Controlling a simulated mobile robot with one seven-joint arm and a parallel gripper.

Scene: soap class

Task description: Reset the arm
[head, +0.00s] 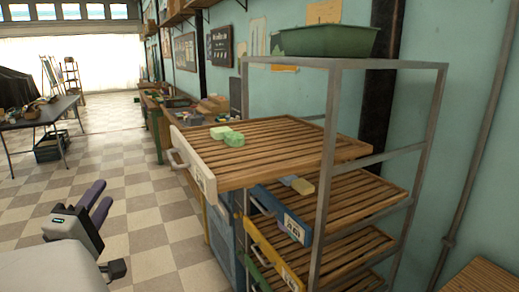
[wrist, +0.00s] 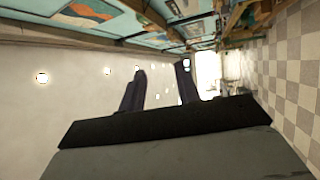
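My gripper (head: 104,192) is at the lower left of the head view, over the checkered floor and left of the drying rack. Its two purple fingers are apart with nothing seen between them. In the wrist view the gripper (wrist: 160,68) also shows two dark fingers with an empty gap. The wrist view is turned on its side and looks along the room, with the floor at the right. My gripper touches nothing that I can see.
A metal rack (head: 333,125) holds slatted drawers. A green tub (head: 328,41) is on top. A table (head: 40,115) stands left; floor between is clear.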

